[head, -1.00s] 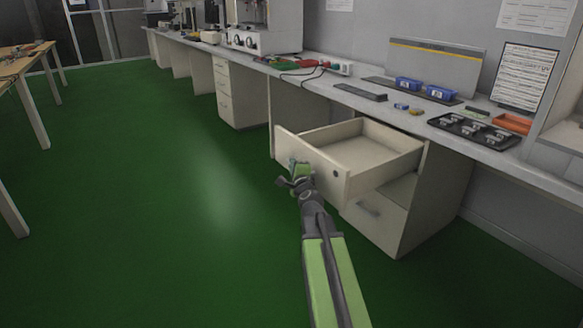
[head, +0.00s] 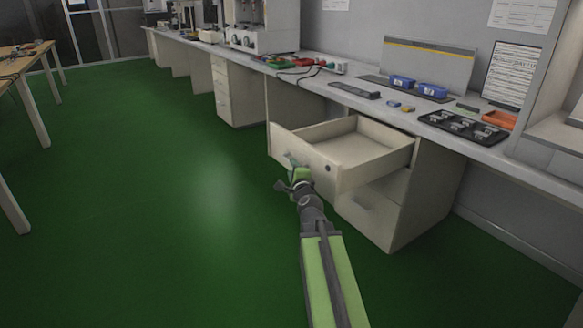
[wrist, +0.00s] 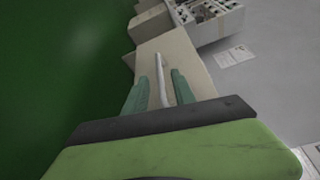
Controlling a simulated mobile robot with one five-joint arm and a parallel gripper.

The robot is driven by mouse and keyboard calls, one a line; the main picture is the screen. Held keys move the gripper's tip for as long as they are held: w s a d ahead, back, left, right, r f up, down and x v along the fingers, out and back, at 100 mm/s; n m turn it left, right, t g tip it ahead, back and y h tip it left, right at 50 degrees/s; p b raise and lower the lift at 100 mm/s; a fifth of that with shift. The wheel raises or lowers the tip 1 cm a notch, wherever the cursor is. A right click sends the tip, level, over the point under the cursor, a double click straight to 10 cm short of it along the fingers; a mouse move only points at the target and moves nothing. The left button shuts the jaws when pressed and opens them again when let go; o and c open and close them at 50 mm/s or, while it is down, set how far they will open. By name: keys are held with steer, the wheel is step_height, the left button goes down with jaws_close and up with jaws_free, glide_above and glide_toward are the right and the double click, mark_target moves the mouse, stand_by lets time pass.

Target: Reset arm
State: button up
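My gripper (head: 292,167) is at the front panel of an open, pulled-out drawer (head: 350,147) under the workbench. In the wrist view, the two teal fingers of my gripper (wrist: 160,92) are apart. A pale bar-shaped handle (wrist: 160,75) lies between them, with a gap visible on both sides. Whether a fingertip touches the handle or panel cannot be told. The drawer looks empty. My green arm reaches forward from the bottom of the head view.
A lower closed drawer (head: 368,205) sits beneath the open one. The workbench (head: 400,110) carries blue bins (head: 418,87), a black tray (head: 462,126) and an orange tray (head: 499,119). A wooden table (head: 22,62) stands left. The green floor (head: 150,200) between is clear.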

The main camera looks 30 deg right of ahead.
steer(key=shift+s, duration=0.6)
steer(key=shift+a, duration=0.1)
steer(key=shift+a, duration=0.1)
